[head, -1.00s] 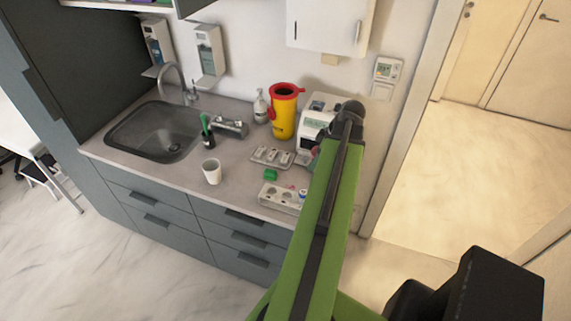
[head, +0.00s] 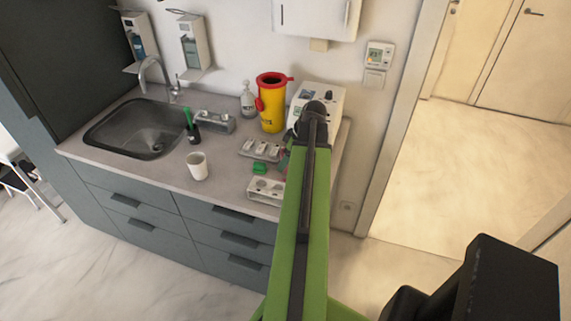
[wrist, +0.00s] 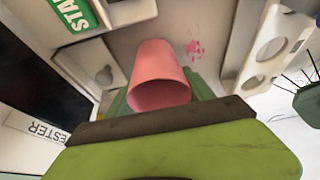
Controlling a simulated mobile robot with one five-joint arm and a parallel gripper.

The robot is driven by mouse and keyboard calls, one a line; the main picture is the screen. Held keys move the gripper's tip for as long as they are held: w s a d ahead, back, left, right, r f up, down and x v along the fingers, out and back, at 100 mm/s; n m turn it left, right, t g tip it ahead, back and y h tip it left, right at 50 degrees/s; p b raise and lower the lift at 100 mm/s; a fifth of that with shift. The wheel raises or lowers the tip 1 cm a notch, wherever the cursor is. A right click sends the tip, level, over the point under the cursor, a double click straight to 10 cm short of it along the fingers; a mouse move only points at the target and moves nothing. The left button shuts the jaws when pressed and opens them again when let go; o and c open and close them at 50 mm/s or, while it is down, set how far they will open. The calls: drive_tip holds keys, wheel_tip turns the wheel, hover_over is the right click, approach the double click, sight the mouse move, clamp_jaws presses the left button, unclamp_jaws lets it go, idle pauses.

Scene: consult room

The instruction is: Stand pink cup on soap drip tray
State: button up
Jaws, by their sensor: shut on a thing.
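The pink cup (wrist: 158,72) is between the fingers of my gripper (wrist: 160,92) in the wrist view, with its open rim toward the camera. My gripper is shut on it. In the head view my arm hides most of the gripper and cup, over the right part of the counter. Two wall dispensers hang above the sink, each with a small tray below: a left tray (head: 134,68) and a right tray (head: 190,74). I cannot tell from their labels which is the soap one. Both trays look empty.
The counter holds a white cup (head: 198,168), a sink (head: 140,128), a dark pot with a green brush (head: 192,132), a yellow sharps bin (head: 271,108), a pump bottle (head: 248,102), a green block (head: 260,168) and a white holed rack (head: 265,190). A pink splash (wrist: 194,48) marks the surface.

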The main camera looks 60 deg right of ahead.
drive_tip(key=shift+f, duration=0.1)
drive_tip(key=o, duration=1.4)
drive_tip(key=shift+s+r+p, duration=0.1)
drive_tip(key=shift+r+p, duration=0.4)
drive_tip(key=shift+r, duration=0.15)
drive_tip(key=p+v, duration=1)
drive_tip(key=v, duration=0.1)
drive_tip(key=shift+s+r, duration=0.1)
drive_tip(key=shift+r, duration=0.05)
